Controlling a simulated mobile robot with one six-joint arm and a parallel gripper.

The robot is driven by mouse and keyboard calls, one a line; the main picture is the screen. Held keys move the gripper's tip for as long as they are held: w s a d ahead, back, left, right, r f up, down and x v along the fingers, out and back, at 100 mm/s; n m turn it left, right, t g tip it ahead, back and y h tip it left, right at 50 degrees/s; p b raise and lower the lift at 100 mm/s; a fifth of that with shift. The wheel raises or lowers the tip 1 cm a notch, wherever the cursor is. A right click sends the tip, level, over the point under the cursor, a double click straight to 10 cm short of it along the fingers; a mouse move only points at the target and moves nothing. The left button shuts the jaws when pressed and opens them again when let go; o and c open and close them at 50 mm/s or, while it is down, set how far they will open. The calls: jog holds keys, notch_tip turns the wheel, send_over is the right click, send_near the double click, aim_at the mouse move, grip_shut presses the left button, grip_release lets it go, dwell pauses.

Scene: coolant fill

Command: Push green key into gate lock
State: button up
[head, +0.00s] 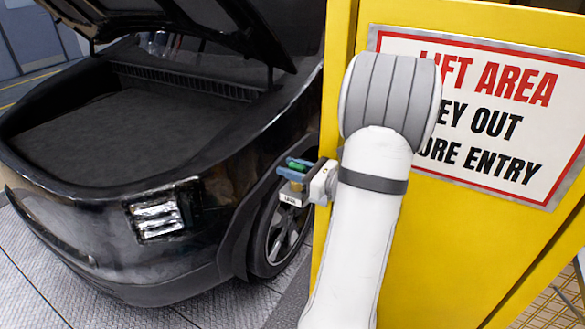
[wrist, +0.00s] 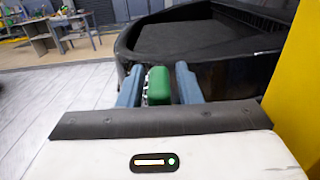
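The green key (wrist: 157,86) sits between the two blue fingers of my gripper (wrist: 158,88) in the wrist view, held out in front of the dark palm. In the head view the key (head: 296,166) is a small green strip between the blue fingers of my gripper (head: 295,168), off the left edge of the yellow panel (head: 480,235). The gripper looks shut on the key and in the air. A small grey block with a white label (head: 289,199) shows just below the fingers; I cannot tell what it is. I cannot make out the gate lock in either view.
A black car (head: 100,230) with its hood up stands left of the panel, its front wheel (head: 285,230) behind the gripper. A warning sign (head: 485,110) is on the panel, partly hidden by my arm. A workbench (wrist: 60,35) stands far off, with clear floor before it.

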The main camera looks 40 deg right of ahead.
jog(key=shift+o, duration=1)
jog(key=b+v, duration=0.1)
jog(key=v, duration=0.6)
jog(key=shift+s+d, duration=0.2)
jog(key=shift+s, duration=0.2)
